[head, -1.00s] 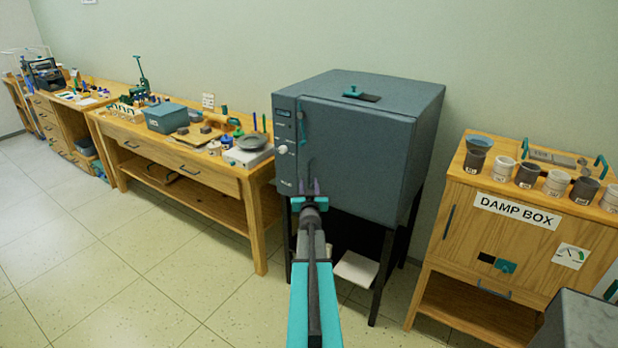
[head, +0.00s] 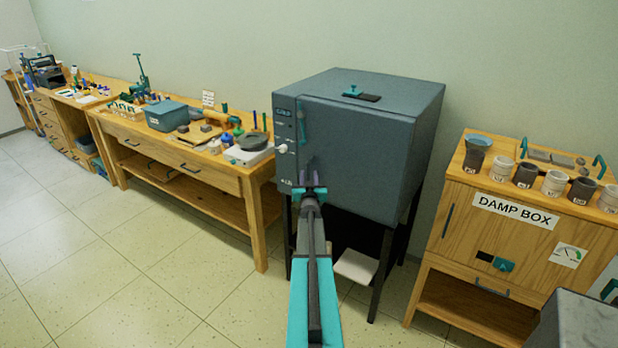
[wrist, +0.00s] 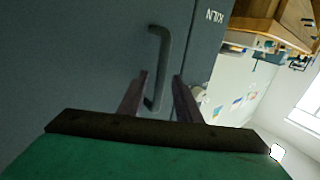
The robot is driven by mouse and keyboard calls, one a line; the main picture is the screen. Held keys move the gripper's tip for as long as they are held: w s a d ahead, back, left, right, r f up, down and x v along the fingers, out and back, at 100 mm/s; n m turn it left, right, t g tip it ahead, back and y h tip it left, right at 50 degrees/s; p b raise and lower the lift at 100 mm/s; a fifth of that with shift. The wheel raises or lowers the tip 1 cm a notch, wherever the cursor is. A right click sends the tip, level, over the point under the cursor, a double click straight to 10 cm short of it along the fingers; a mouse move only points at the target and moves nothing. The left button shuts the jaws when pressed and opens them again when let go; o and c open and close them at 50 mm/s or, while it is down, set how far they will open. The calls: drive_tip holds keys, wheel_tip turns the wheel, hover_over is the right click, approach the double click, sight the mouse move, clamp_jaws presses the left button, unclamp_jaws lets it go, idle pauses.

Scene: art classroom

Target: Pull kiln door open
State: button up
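The kiln (head: 370,155) is a blue-grey box on dark legs. Its front door (head: 345,170) looks shut. In the wrist view the door's dark vertical bar handle (wrist: 162,62) stands out from the door face (wrist: 90,60). In the wrist view my gripper (wrist: 160,82) is open, with one finger to each side of the handle's lower part. A gap shows between the handle and the right finger; contact with the left finger is unclear.
A wooden workbench (head: 200,172) with tools and a scale stands left of the kiln. A damp box cabinet (head: 510,240) with cups on top stands to the right. A grey block (head: 585,325) is at the lower right. Floor (head: 150,270) in front left is clear.

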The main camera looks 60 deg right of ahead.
clamp_jaws()
drive_tip(key=shift+a, duration=0.1)
